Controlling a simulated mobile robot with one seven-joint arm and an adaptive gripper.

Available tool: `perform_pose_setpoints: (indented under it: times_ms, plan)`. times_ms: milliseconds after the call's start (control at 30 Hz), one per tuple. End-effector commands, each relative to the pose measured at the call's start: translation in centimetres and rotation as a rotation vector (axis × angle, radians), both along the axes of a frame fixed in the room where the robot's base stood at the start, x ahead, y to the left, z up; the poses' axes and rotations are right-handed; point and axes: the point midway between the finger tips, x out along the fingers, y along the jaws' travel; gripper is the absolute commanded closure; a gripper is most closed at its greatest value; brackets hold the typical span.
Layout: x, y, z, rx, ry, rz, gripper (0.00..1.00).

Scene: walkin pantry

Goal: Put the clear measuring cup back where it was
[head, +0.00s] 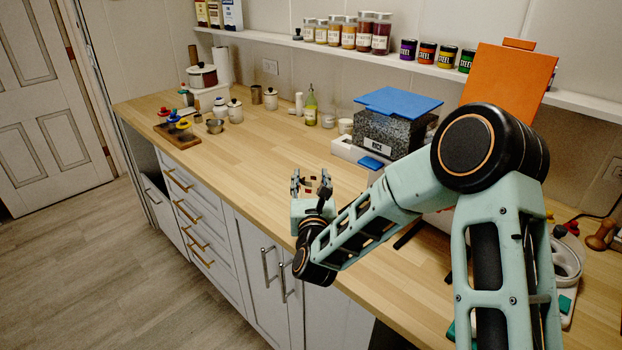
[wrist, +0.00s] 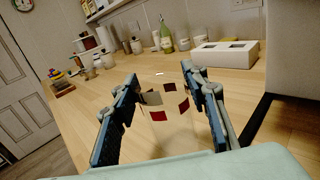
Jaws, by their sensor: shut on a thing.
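The clear measuring cup (wrist: 168,118) is see-through, with red and dark square patches around it. It stands between the two fingers of my gripper (wrist: 165,105) in the wrist view, and the gripper is shut on it from both sides. The cup is mostly hidden there by the fingers, with small red bits showing. I cannot tell whether its base touches the counter.
The wooden counter (head: 240,160) is clear ahead and left of my gripper. A white tray with openings (wrist: 222,54) and a dark speckled box (head: 388,132) stand to the right. A green bottle (head: 311,106) and white canisters (head: 271,98) stand at the back. A toy stand (head: 178,132) is far left.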

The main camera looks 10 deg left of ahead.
Motion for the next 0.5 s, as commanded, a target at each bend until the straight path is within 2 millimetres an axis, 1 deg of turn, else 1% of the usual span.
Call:
perform_pose_setpoints:
  times_ms: [133, 300, 333, 467, 500]
  plan:
    - [0.01, -0.01, 0.11, 0.000, -0.001, 0.000, 1.00]
    - [0.01, 0.00, -0.31, 0.001, -0.002, -0.001, 1.00]
    - [0.00, 0.00, -0.20, 0.000, -0.001, 0.000, 0.57]
    - [-0.01, 0.00, -0.14, 0.000, -0.001, 0.000, 0.43]
    - [-0.01, 0.00, -0.14, 0.000, -0.001, 0.000, 0.42]
